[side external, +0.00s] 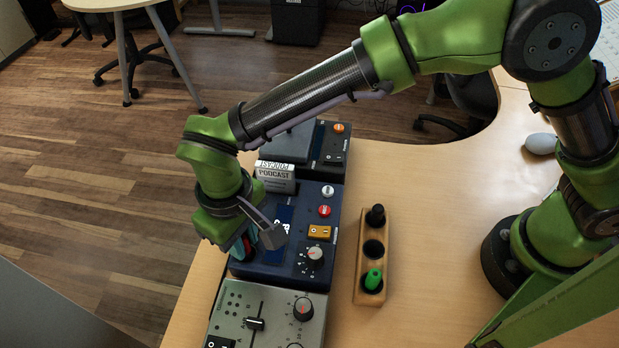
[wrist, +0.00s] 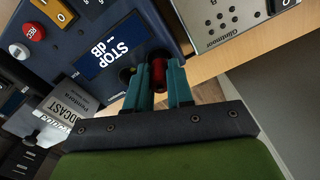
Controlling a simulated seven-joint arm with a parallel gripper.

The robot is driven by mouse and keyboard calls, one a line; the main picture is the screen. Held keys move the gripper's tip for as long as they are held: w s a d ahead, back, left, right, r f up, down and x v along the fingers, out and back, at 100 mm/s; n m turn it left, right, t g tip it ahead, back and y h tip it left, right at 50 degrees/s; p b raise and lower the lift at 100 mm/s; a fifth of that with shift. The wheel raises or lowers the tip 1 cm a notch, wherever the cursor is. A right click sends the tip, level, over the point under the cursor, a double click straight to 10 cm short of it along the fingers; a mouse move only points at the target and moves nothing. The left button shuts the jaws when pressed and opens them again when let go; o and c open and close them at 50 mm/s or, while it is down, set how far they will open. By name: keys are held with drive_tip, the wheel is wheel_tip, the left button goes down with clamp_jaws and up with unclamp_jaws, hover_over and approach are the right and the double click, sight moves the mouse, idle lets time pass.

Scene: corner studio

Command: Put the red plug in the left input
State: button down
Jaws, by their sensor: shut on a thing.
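The red plug (wrist: 158,72) is between the two teal fingers of my gripper (wrist: 157,80) in the wrist view, and they are shut on it. It is close against the edge of the dark blue console (wrist: 165,25); I cannot tell whether its tip is in a socket. A dark round socket (wrist: 126,75) shows just left of the fingers. In the side view my gripper (side external: 240,248) is low at the left side of the blue console (side external: 275,272), and the plug and sockets are hidden there.
A wooden holder (side external: 362,262) to the right bears a black plug (side external: 376,215) and a green plug (side external: 373,279), with a dark middle place.

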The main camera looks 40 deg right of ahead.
drive_tip(key=shift+f, duration=0.6)
drive_tip(key=c, duration=1.3)
unclamp_jaws()
drive_tip(key=shift+r, duration=5.5)
